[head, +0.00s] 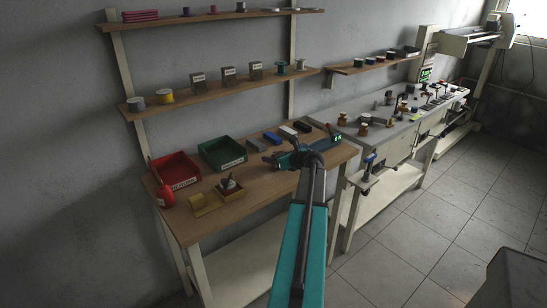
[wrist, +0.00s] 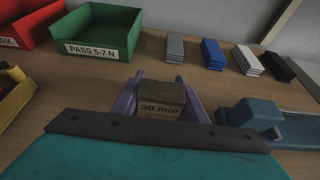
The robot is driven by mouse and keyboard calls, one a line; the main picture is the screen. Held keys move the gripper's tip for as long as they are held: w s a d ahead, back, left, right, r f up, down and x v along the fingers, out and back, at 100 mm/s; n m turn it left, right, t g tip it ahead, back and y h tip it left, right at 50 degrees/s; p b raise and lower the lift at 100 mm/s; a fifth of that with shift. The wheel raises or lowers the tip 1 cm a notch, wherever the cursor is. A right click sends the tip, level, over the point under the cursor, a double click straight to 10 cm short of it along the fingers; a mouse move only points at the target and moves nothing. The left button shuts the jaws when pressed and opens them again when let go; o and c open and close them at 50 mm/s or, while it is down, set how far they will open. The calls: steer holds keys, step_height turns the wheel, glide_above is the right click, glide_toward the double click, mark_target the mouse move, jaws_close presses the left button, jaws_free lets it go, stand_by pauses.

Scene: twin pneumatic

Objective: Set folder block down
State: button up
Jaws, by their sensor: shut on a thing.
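My gripper (wrist: 157,88) is shut on a small brown block (wrist: 161,97) in the wrist view. The block sits between the two purple fingers, and its near face is marked "30 mm". In the head view my gripper (head: 280,160) is over the wooden bench (head: 217,213), near its middle. The block cannot be made out clearly there. I cannot tell whether the block touches the bench top.
A green bin (wrist: 104,30) marked "PASS 5-7 N" stands ahead left, beside a red bin (wrist: 22,22). Grey (wrist: 175,48), blue (wrist: 213,54), white (wrist: 248,60) and black (wrist: 280,66) stacks line the back. A blue device (wrist: 262,118) is close right. Bench between is clear.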

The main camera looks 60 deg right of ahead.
steer(key=o, duration=1.2)
steer(key=shift+r, duration=0.1)
steer(key=b+v, duration=0.1)
steer(key=v, duration=1.1)
steer(key=shift+s+b, duration=0.1)
steer(key=shift+b, duration=0.2)
